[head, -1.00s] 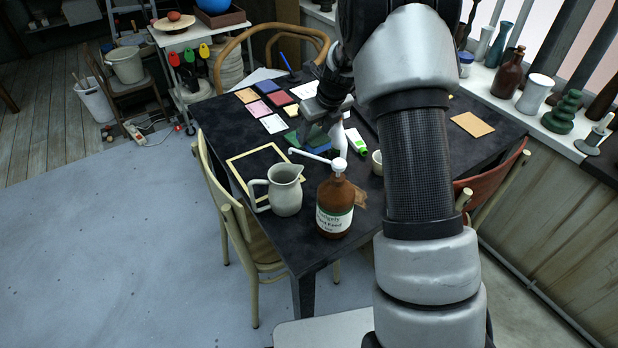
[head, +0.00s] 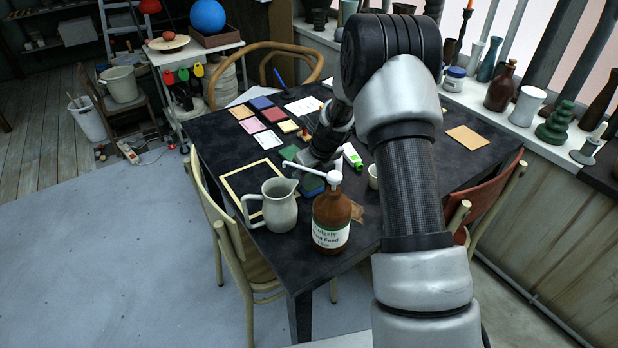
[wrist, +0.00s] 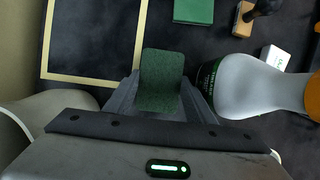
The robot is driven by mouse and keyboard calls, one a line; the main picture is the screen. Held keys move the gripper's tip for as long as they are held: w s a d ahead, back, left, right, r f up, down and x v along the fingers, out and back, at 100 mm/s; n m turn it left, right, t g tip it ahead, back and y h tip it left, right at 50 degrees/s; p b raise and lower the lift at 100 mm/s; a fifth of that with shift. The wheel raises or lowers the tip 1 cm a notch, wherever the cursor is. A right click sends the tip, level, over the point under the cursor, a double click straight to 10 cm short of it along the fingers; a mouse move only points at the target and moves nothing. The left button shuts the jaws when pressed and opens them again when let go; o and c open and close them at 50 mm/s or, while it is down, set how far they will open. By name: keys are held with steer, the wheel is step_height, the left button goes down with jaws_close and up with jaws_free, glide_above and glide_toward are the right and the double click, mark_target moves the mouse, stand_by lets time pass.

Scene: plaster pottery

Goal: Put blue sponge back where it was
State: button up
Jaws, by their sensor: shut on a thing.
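The black table (head: 225,140) holds a grey pitcher (head: 278,207) and a brown pump bottle (head: 331,222) close by. A cream frame (head: 232,180) lies left. A pale bottle (wrist: 245,92) stands right of the fingers. A green tile (wrist: 202,11) lies beyond them.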

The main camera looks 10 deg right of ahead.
steer(key=o, duration=1)
steer(key=shift+s+r, duration=0.1)
steer(key=shift+r, duration=0.35)
steer(key=p+v, duration=0.2)
steer(key=v, duration=0.9)
steer(key=shift+s+r, duration=0.1)
